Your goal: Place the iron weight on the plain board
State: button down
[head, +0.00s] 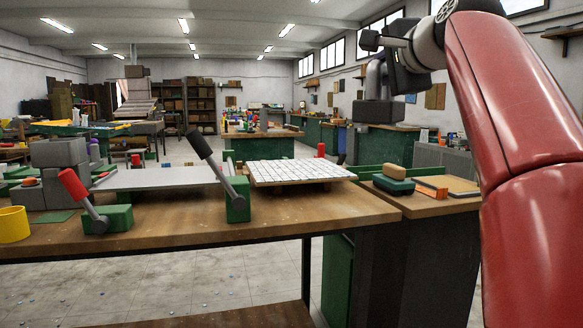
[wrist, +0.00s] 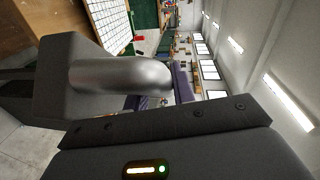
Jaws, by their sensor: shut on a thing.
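The iron weight (head: 379,111) is a dark grey block with a thick rounded handle. My gripper (head: 380,70) is shut on the handle and holds the weight in the air, at upper right in the head view. In the wrist view the weight's block (wrist: 65,85) is at left, with its metal handle reaching to my gripper; one dark finger shows and the other is not clear. The plain board (head: 160,179) is a flat grey panel on the workbench, left of the white tiled board (head: 300,171). The weight is apart from both, to their right and higher in the picture.
Two lever clamps, one with a red grip (head: 74,186) and one with a black grip (head: 200,146), stand along the plain board's front. Grey blocks (head: 60,160) and a yellow cup (head: 13,224) are at left. Green and orange tools (head: 395,178) lie at right.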

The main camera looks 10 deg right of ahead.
aim_at(306, 170)
jog(key=i+j, duration=0.1)
jog(key=i, duration=1.15)
jog(key=i+j, duration=0.1)
jog(key=j, duration=0.15)
jog(key=k+j, duration=0.15)
jog(key=j+u, duration=0.05)
